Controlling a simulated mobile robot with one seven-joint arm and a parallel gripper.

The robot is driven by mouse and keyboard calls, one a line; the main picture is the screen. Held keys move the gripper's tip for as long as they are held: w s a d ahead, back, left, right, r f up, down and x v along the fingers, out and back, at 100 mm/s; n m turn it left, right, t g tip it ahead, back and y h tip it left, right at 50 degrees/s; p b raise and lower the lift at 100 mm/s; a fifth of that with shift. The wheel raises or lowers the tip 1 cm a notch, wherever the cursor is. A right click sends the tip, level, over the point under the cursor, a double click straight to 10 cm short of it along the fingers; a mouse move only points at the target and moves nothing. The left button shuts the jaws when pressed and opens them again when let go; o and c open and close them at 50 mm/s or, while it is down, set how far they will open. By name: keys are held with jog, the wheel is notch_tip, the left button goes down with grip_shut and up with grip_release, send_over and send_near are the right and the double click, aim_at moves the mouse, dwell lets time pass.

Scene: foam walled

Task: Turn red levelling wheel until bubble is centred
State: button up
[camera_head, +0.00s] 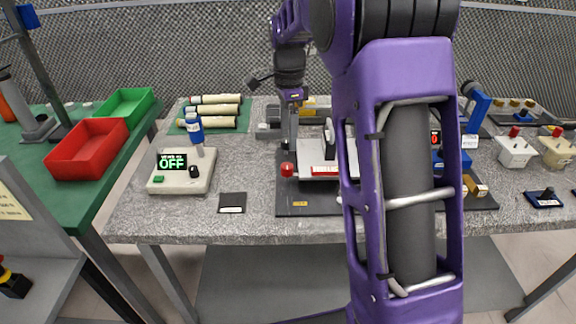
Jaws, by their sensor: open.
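The small red wheel (287,170) sits at the left front corner of a silver plate (310,157) on a dark base board (300,198). My gripper (290,145) points down just above and behind the red wheel, apart from it as far as I can tell. It is small in the picture, and it is open with nothing seen in it. A white upright disc (329,138) stands on the plate. I cannot make out a bubble. My purple forearm hides the right part of the plate.
A white box with an OFF display (182,171) and a small black pad (232,202) lie to the left. Cream cylinders (215,110) lie behind on a green mat. Red (88,147) and green (124,104) trays are farther left. Blue devices (476,107) stand at right.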

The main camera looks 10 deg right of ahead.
aim_at(289, 165)
notch_tip(289, 165, down, 10)
jog(key=shift+b, duration=0.6)
jog(key=shift+c, duration=0.2)
grip_shut()
